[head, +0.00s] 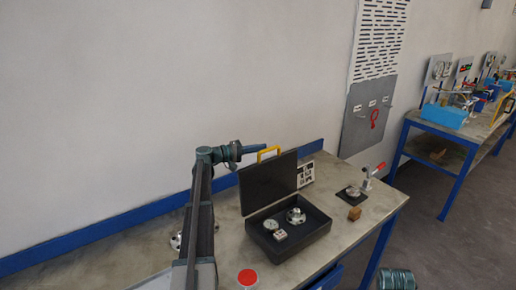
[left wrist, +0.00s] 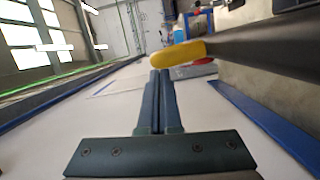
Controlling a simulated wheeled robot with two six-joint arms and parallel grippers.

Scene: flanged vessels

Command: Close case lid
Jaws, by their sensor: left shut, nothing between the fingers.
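A black case stands open on the bench, its lid (head: 268,183) raised and leaning back a little. The case's base (head: 318,229) holds metal flanged parts (head: 296,216) and a small block (head: 280,235). A yellow handle (head: 268,153) sits on the lid's top edge; it also shows in the left wrist view (left wrist: 178,53), just beyond the fingertips. My left gripper (head: 256,148) is shut and empty, pointing right behind the lid near the handle. In the left wrist view its fingers (left wrist: 160,76) are together; contact with the handle cannot be told.
A wooden block (head: 354,214) and a fixture with a red-tipped handle (head: 368,180) stand right of the case. A red-topped cylinder (head: 247,278) is at the front. The wall is close behind the bench.

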